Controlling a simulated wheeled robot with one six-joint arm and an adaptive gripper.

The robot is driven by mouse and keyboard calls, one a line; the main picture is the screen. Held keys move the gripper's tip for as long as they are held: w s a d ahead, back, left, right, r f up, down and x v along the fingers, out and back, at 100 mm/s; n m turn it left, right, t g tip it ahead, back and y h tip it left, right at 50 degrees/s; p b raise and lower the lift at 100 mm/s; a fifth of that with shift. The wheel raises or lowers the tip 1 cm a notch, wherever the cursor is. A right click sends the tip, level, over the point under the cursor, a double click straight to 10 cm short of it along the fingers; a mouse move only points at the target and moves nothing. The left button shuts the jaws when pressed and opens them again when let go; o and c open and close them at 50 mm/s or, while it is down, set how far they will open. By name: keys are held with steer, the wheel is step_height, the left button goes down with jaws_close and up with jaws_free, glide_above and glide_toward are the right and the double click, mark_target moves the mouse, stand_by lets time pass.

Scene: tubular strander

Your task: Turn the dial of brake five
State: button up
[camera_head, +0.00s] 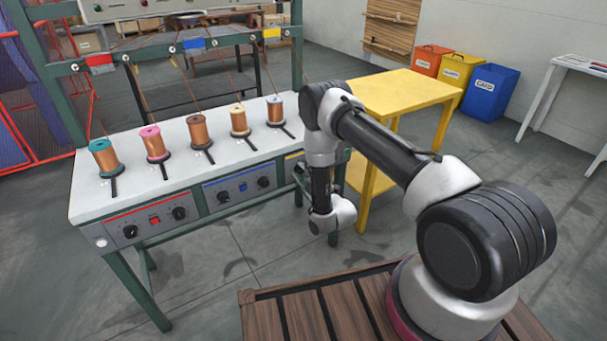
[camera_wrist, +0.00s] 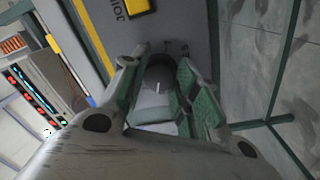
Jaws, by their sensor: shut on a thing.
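In the wrist view a dark round dial (camera_wrist: 160,72) with a white pointer mark sits on the grey panel (camera_wrist: 200,25). My gripper (camera_wrist: 157,88) is shut on the dial, with its green-padded fingers on either side of it. The fingers hide the dial's sides and part of its scale. In the head view my arm covers the gripper and the dial; only a bit of the yellow-striped panel section (camera_head: 291,164) shows left of the arm.
A yellow button (camera_wrist: 138,6) and a yellow stripe (camera_wrist: 92,40) lie near the dial. In the head view, the strander table (camera_head: 130,195) carries several copper spools, with red- and blue-striped dial panels on its front. A yellow table (camera_head: 400,92) stands behind my arm.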

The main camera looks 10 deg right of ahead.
steer(key=n, duration=0.6)
steer(key=shift+n+y, duration=0.3)
steer(key=shift+n, duration=2)
steer(key=o, duration=1)
steer(key=v, duration=0.7)
steer(key=shift+s+d+r, duration=0.15)
steer(key=shift+s+d, duration=0.05)
steer(key=shift+s, duration=0.05)
